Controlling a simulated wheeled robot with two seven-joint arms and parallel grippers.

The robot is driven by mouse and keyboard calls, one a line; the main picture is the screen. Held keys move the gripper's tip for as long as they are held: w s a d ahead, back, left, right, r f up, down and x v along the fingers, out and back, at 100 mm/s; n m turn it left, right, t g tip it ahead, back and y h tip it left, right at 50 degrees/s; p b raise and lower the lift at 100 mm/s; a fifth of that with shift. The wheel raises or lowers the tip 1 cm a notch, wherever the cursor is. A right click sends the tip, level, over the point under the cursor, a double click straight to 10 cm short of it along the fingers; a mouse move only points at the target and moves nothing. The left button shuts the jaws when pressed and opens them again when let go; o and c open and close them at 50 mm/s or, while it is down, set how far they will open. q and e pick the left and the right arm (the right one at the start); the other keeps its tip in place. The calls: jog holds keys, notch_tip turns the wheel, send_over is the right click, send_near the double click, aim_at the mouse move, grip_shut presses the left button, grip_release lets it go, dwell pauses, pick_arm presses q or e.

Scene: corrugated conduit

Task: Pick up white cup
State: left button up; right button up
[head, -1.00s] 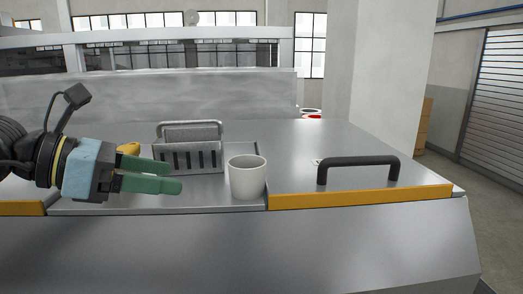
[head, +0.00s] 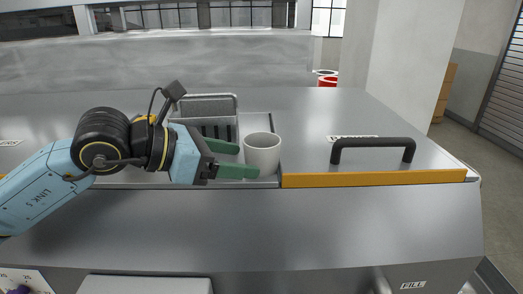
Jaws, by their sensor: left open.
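The white cup (head: 262,152) stands upright in a recessed metal tray area on the steel counter, at its right end next to the orange-edged lid. My left gripper (head: 242,158) comes in from the left with two green fingers pointing right. The fingers are apart and empty. The farther finger points toward the cup's upper left. My right gripper is not in view.
A slotted metal basket (head: 209,107) stands just behind my gripper. A lid with a black handle (head: 373,143) and an orange front edge (head: 374,179) lies right of the cup. A red container (head: 327,82) stands far behind. The counter's sloping front is clear.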

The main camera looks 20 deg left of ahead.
aim_at(246, 159)
pick_arm(q)
jog(key=p+x, duration=0.1)
jog(key=x, duration=0.3)
jog(key=shift+r, duration=0.1)
jog(key=shift+a, duration=0.1)
jog(key=c, duration=0.8)
jog(key=shift+o, duration=0.2)
